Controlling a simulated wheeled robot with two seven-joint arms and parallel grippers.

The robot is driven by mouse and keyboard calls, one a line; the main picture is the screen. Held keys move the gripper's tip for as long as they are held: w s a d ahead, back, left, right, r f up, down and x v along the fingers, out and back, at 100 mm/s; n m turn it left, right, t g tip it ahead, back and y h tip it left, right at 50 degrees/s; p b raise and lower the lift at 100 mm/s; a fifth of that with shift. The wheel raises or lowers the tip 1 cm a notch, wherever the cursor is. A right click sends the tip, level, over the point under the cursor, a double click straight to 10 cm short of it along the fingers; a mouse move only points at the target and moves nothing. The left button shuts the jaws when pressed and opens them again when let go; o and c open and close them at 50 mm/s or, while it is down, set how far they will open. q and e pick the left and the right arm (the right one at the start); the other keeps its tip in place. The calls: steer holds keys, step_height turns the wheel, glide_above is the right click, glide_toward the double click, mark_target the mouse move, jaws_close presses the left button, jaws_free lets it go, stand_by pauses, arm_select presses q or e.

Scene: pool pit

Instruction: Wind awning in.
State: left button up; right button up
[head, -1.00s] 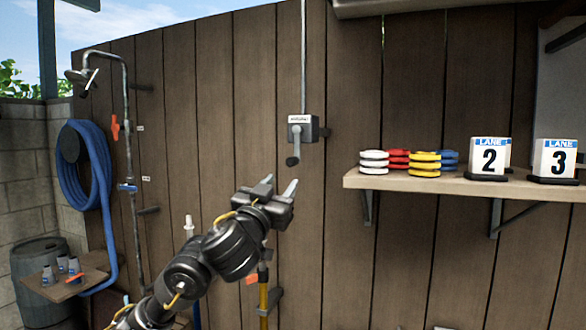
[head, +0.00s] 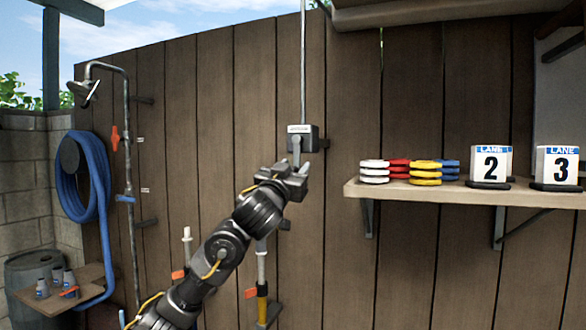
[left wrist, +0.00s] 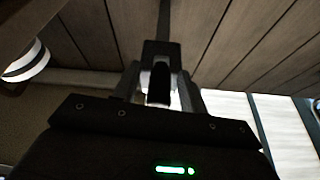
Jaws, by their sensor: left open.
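The winder box (head: 302,131), grey with a pale label, is fixed to the brown plank wall, with a thin rod (head: 303,60) rising from it out of the top. Its crank arm (head: 296,150) hangs down from the box's front; the grip at its lower end is hidden behind my gripper in the head view. My left gripper (head: 292,172) is open at the crank's lower end. In the left wrist view the dark crank grip (left wrist: 158,85) shows between its two fingers, with no clear sign of contact. My right gripper is not in view.
A shelf (head: 420,194) to the right holds red, white, yellow and blue discs (head: 410,171) and lane signs 2 (head: 490,165) and 3 (head: 557,167). A blue hose (head: 95,180) and shower pipe (head: 130,160) are at left. A long beam-like housing (head: 400,14) crosses the top right.

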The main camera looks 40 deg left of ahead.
arm_select(q)
steer(key=shift+w, duration=0.2)
steer(key=shift+c, duration=0.3)
jaws_close()
